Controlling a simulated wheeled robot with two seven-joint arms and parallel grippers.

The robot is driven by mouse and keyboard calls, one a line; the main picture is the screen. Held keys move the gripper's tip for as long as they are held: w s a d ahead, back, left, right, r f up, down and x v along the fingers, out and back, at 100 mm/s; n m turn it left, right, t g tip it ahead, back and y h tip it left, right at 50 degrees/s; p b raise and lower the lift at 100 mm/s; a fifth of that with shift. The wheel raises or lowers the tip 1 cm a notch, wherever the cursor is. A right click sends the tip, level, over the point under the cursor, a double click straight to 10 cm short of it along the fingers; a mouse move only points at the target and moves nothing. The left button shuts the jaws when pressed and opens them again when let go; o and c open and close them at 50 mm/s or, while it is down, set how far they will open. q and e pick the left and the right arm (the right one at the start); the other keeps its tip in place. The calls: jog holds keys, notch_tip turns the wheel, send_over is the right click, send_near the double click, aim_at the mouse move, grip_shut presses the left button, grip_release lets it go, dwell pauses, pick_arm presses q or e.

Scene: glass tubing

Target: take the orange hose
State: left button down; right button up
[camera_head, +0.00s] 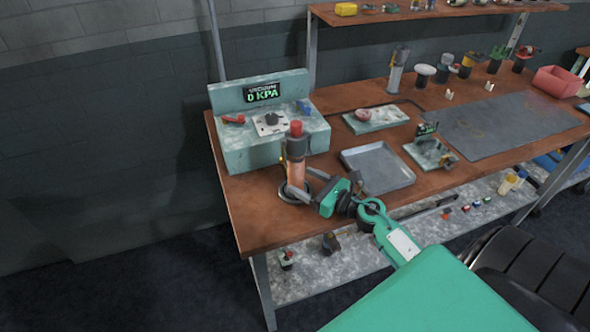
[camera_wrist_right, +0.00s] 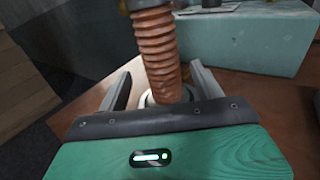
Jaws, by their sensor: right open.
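The orange hose (camera_head: 296,172) stands upright near the left front edge of the wooden bench, with a dark collar and a red top above it and a dark ring-shaped base below. In the right wrist view the ribbed hose (camera_wrist_right: 158,50) runs down between the two fingers of my right gripper (camera_wrist_right: 160,88). The fingers are apart, one on each side of the hose, and no contact shows. In the head view my right gripper (camera_head: 305,187) reaches the hose from the right, low on it. My left gripper is not in view.
A vacuum unit (camera_head: 238,150) reading 0 KPA stands just behind the hose. A grey metal tray (camera_head: 378,168) lies to the right, near my right arm. A dark mat (camera_head: 505,122) covers the bench farther right. A lower shelf (camera_head: 330,262) holds small items.

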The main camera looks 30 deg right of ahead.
aim_at(290, 173)
jog(key=shift+w+a+r, duration=0.1)
jog(key=shift+w, duration=0.2)
jog(key=shift+w+a+p, duration=0.1)
jog(key=shift+w+p, duration=0.2)
jog(key=shift+w, duration=0.05)
jog(key=p+x, duration=0.1)
jog(key=x, duration=0.2)
jog(key=shift+w, duration=0.2)
jog(key=shift+w+a+p, duration=0.15)
jog(key=shift+w+p, duration=0.15)
jog(key=shift+w, duration=0.2)
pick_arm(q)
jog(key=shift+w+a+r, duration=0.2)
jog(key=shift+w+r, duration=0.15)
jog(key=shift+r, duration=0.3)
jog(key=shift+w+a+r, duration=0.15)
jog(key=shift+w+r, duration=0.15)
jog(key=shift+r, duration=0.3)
pick_arm(e)
jog(key=shift+c, duration=0.2)
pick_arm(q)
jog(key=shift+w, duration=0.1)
pick_arm(e)
jog(key=c, duration=1.3)
jog(key=shift+o, duration=0.2)
